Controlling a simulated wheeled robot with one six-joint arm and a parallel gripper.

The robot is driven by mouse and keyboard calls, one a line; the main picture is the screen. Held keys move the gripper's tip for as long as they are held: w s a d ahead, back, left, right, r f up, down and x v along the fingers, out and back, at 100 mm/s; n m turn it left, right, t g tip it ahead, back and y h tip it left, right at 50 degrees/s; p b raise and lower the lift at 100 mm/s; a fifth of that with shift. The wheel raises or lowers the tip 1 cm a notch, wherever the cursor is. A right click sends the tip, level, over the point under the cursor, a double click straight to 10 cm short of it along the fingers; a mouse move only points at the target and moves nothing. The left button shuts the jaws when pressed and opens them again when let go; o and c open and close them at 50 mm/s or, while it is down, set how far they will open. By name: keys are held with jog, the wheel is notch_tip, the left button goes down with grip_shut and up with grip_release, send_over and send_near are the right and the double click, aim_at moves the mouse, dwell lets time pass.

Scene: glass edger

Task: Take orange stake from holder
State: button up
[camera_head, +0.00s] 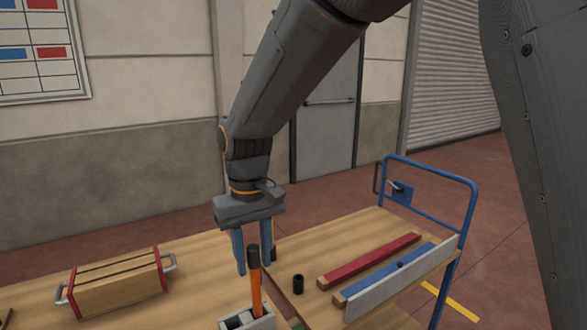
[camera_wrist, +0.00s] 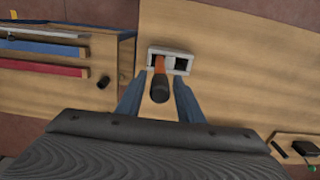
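The orange stake (camera_head: 257,296) with a black top stands upright in a grey holder (camera_head: 264,323) at the bottom of the head view. In the wrist view the stake (camera_wrist: 160,66) sits in the left slot of the two-slot holder (camera_wrist: 172,51); the right slot looks empty and dark. My gripper (camera_head: 256,266) points down over the stake. In the wrist view its two blue fingers (camera_wrist: 159,78) are apart, one on each side of the stake's black top, with visible gaps. The stake's lower end is hidden in the holder.
A wooden box with red ends (camera_head: 118,284) lies on the table at left. A blue-railed cart (camera_head: 436,177) at right carries a red bar (camera_head: 370,261), a blue bar (camera_head: 388,272) and a pale strip (camera_head: 405,278). A small black cylinder (camera_head: 298,284) stands close to the right of the gripper.

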grip_shut()
jog(key=shift+r, duration=0.1)
jog(key=shift+r+p, duration=4)
jog(key=shift+r, duration=0.4)
